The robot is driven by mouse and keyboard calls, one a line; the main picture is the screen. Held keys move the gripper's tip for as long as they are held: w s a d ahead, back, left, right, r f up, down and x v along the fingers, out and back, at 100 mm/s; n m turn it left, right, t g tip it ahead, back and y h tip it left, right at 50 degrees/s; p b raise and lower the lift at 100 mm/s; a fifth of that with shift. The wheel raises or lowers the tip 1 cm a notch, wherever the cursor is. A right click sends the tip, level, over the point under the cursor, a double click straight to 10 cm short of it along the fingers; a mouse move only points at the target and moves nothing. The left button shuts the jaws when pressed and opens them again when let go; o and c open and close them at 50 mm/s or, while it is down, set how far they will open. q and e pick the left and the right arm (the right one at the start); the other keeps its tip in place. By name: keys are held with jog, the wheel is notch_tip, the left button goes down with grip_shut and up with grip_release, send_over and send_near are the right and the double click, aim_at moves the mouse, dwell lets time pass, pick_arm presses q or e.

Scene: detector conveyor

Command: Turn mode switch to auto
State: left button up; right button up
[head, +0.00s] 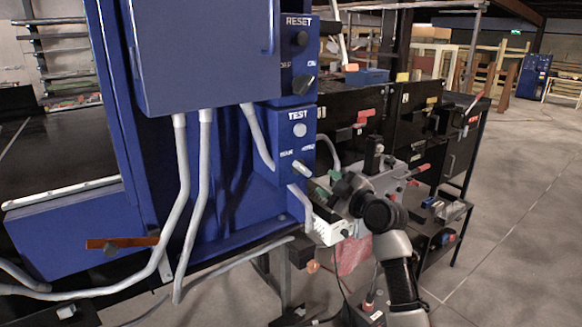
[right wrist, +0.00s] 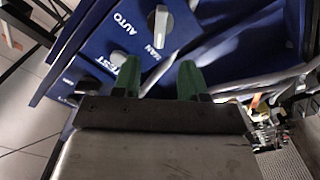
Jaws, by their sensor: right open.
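The mode switch (head: 302,168) is a pale grey knob on the lower blue panel, below the TEST button, with MAN and AUTO labels above it. In the right wrist view the knob (right wrist: 160,26) is upright in the picture, AUTO to its left and MAN just below, its lower end close to MAN. My right gripper (head: 322,183) is just right of and below the knob in the head view. In the right wrist view its green fingers (right wrist: 160,80) are spread, with nothing between them; the knob is beyond the tips, apart from them. My left gripper is not in view.
A white TEST button (head: 300,130) is above the switch; it also shows in the right wrist view (right wrist: 118,58). A dark OFF/ON-style knob (head: 302,84) and RESET button (head: 300,38) are higher. Grey conduits (head: 203,190) run down the blue cabinet. Black benches stand right, with open floor beyond.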

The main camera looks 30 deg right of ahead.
aim_at(305, 171)
jog(key=w, duration=0.1)
jog(key=w+p, duration=0.1)
jog(key=w, duration=0.2)
jog(key=shift+w+a+r+p, duration=0.1)
jog(key=shift+r+p, duration=0.15)
jog(key=shift+p, duration=0.15)
jog(key=w, duration=0.3)
jog(key=w+p, duration=0.1)
jog(key=shift+w+a+f, duration=0.15)
jog(key=shift+a+f, duration=0.1)
jog(key=shift+w, duration=0.45)
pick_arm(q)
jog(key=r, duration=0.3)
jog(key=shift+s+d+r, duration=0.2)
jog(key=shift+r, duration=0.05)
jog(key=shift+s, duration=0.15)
pick_arm(e)
jog(key=shift+c, duration=0.4)
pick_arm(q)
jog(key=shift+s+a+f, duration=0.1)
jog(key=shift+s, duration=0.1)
pick_arm(e)
grip_shut()
